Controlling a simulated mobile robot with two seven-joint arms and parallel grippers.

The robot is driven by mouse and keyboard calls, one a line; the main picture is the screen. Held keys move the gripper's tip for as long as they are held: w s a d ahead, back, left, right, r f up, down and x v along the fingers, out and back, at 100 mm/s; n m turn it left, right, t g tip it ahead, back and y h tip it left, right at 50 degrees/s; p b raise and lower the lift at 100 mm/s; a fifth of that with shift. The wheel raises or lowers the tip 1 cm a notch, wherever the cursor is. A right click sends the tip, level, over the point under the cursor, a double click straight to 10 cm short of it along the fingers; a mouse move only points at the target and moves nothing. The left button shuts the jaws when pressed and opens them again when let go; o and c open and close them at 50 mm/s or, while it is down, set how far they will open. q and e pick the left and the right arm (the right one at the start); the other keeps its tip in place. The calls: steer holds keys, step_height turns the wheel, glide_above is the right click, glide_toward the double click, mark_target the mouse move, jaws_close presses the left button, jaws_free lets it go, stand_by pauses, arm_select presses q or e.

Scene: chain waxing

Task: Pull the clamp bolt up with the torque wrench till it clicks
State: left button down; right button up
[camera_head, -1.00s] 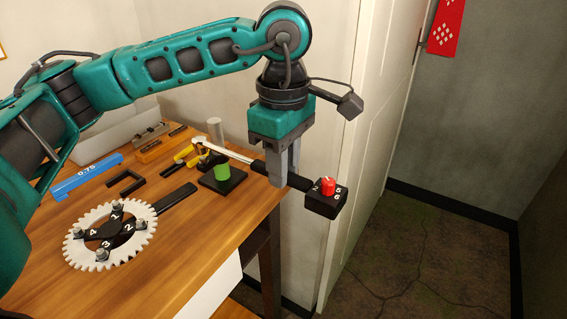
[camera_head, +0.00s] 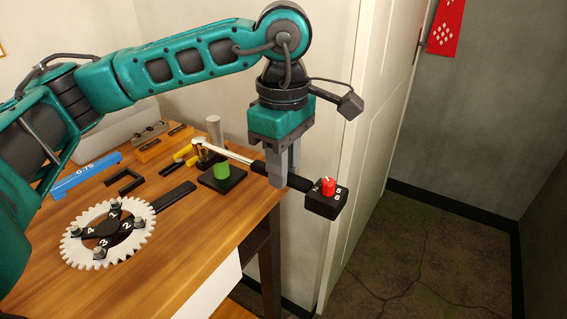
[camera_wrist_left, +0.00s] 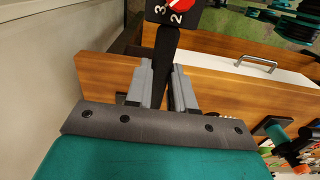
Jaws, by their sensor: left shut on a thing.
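My left gripper (camera_head: 283,168) is shut on the black handle of the torque wrench (camera_head: 228,152), close to the table's right edge. The wrench's silver shaft runs left from the grip to its head near a small brass-looking part (camera_head: 203,150). Its black end block with a red dial and numbers (camera_head: 328,196) sticks out past the table edge. In the left wrist view the handle (camera_wrist_left: 163,62) passes between the grey fingers (camera_wrist_left: 162,88). The clamp bolt itself cannot be made out clearly at the wrench head. My right gripper is not in view.
A white chainring with numbered bolts (camera_head: 75,243) lies at the front.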

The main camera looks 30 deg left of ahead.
arm_select(q)
steer(key=shift+f+b, duration=0.65)
steer(key=shift+f, duration=0.05)
steer(key=c, duration=1.5)
jaws_free()
jaws_close()
steer(key=shift+s+m, duration=0.3)
steer(key=shift+s, duration=0.1)
steer(key=shift+s+a+m+b, duration=0.25)
steer(key=shift+s+m+b, duration=0.35)
steer(key=shift+s, duration=0.4)
